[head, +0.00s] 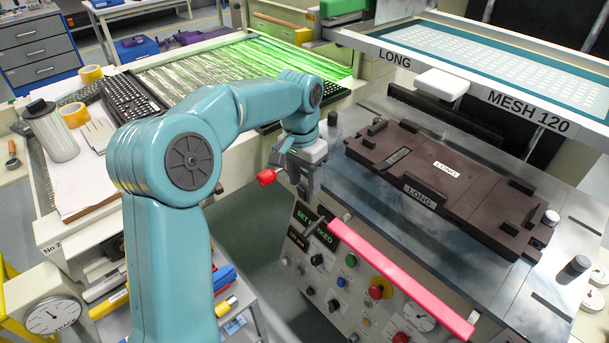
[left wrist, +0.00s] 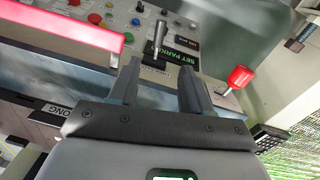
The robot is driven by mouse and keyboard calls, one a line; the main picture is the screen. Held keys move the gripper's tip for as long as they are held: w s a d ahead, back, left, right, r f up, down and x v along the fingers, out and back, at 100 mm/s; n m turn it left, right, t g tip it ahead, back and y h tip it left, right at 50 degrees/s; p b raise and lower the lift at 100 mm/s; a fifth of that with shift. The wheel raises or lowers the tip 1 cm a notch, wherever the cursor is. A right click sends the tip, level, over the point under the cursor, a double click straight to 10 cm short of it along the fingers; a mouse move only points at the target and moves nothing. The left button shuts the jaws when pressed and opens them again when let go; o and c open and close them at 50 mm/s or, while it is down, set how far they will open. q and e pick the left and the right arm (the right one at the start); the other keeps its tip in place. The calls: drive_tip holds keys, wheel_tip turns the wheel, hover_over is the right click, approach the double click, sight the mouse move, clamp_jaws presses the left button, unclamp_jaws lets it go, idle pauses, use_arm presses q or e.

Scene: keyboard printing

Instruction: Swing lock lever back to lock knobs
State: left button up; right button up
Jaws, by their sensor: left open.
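My left gripper (head: 306,190) is above the front control panel, fingers pointing down, open and empty. In the left wrist view its fingertips (left wrist: 160,68) stand apart, with a short grey metal lever (left wrist: 159,38) showing between and beyond them; contact cannot be told. A red-knobbed lever (head: 266,178) is left of the gripper and also shows in the wrist view (left wrist: 240,77). Neither lever carries a readable lock label. My right gripper is not in view.
A long red bar (head: 400,275) runs along the panel front. The panel (head: 345,290) has buttons, knobs and a green display (head: 314,227). A brown fixture marked LONG (head: 465,190) lies on the metal bed. A framed MESH 120 screen (head: 480,85) is above.

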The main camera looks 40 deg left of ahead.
use_arm(q)
drive_tip(key=shift+r, duration=0.1)
drive_tip(key=shift+w+m, duration=0.1)
drive_tip(key=shift+m, duration=0.2)
clamp_jaws()
drive_tip(key=s+a+f+t+h+b, duration=0.2)
drive_tip(key=s+a+f+t+h, duration=0.25)
drive_tip(key=a, duration=0.45)
approach(313, 228)
drive_tip(key=w+a+f, duration=0.2)
drive_tip(key=a+f, duration=0.1)
drive_tip(key=f, duration=0.2)
drive_tip(key=shift+w+d+f+y, duration=0.1)
drive_tip(key=shift+d+f+y, duration=0.1)
drive_tip(key=shift+d, duration=0.7)
drive_tip(key=shift+w+d+f+y, duration=0.1)
drive_tip(key=shift+d+f+y, duration=0.1)
drive_tip(key=shift+d, duration=0.65)
